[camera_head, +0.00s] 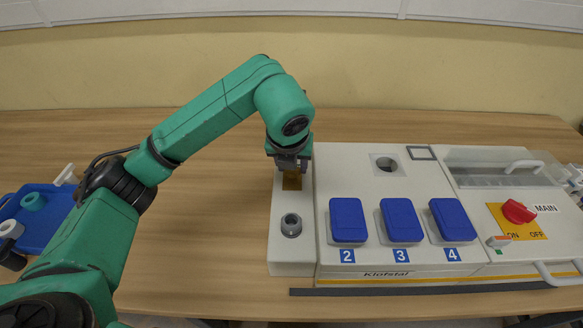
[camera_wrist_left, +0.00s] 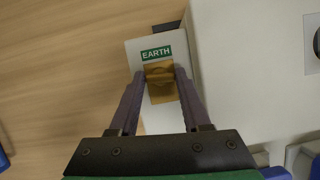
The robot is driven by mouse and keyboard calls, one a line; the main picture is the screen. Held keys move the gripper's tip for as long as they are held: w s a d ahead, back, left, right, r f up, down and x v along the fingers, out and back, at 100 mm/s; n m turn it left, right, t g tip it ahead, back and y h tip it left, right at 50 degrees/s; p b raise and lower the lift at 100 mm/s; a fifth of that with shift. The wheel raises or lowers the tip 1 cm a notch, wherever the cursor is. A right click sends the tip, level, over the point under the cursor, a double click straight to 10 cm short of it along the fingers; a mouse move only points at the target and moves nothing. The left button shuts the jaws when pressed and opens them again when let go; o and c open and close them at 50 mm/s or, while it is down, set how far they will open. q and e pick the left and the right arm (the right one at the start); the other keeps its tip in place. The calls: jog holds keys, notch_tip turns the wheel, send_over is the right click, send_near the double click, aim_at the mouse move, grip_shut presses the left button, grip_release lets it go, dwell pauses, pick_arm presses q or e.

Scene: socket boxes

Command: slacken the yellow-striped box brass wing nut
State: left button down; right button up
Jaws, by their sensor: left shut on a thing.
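The brass wing nut (camera_wrist_left: 160,75) sits on a brass plate (camera_wrist_left: 162,94) under a green EARTH label (camera_wrist_left: 156,54) in the left wrist view. My left gripper (camera_wrist_left: 160,80) has one finger on each side of the nut and is shut on it. In the head view my left gripper (camera_head: 291,166) points down over the far end of a narrow white block, hiding the nut; part of the brass plate (camera_head: 292,182) shows below it. The block adjoins the white box (camera_head: 350,262) with a yellow stripe along its lower front. My right gripper is not in view.
A grey round socket (camera_head: 291,225) stands on the block's near end. Blue lidded covers (camera_head: 401,220) numbered 2, 3 and 4 sit on the box, with a red MAIN switch (camera_head: 518,211) at right. A blue tray (camera_head: 47,216) lies left. The table between is clear.

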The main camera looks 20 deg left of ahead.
pick_arm(q)
jog(key=shift+w+r+n, duration=0.1)
jog(key=shift+n, duration=0.5)
jog(key=shift+y, duration=0.3)
jog(key=shift+c, duration=1.8)
grip_release()
jog(key=shift+s+d+r+b, duration=0.1)
jog(key=shift+s+r+b, duration=0.15)
jog(key=shift+r+b, duration=0.15)
jog(key=p+v, duration=0.1)
jog(key=v, duration=1.2)
jog(key=shift+r+p, duration=0.3)
jog(key=shift+p, duration=0.1)
jog(key=shift+s, duration=0.1)
